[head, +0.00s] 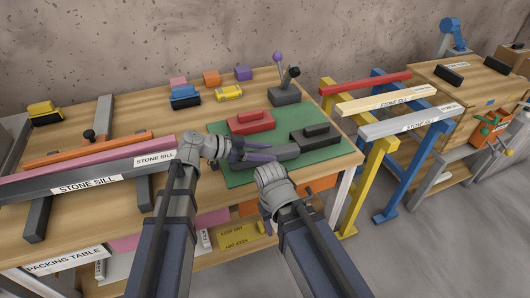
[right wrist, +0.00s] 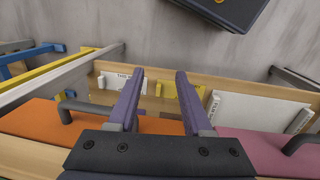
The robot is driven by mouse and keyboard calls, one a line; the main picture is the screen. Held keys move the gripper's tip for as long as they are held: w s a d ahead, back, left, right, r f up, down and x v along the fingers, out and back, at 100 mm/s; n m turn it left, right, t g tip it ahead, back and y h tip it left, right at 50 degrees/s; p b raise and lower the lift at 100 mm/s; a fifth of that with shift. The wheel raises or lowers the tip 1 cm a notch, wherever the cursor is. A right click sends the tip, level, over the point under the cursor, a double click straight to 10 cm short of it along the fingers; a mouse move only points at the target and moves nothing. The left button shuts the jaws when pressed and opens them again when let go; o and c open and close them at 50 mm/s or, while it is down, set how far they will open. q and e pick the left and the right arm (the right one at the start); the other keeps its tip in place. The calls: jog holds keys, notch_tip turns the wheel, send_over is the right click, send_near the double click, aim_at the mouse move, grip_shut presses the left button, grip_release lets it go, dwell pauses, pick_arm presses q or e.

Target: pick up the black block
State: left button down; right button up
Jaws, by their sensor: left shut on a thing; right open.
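The black block (head: 315,136) with a raised grip on top lies at the right side of the green mat (head: 222,179). A grey block (head: 284,153) is just left of it, partly hidden by my left gripper. A red block (head: 250,123) lies behind the grey one. My left gripper (head: 263,153) is shut on the grey block; whether that block touches the mat is unclear. My right gripper (right wrist: 159,73) is open and empty in the right wrist view, in front of the table's side. Its fingers are hidden in the head view.
A grey box with levers (head: 286,94) stands behind the mat. Blue (head: 185,97) and yellow (head: 229,93) blocks lie at the back. Long stone sills (head: 90,182) cover the left side. Yellow and blue trestles (head: 373,180) stand right of the table.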

aim_at(265, 152)
pick_arm(q)
notch_tip(265, 152, up, 9)
jog(key=p, duration=0.8)
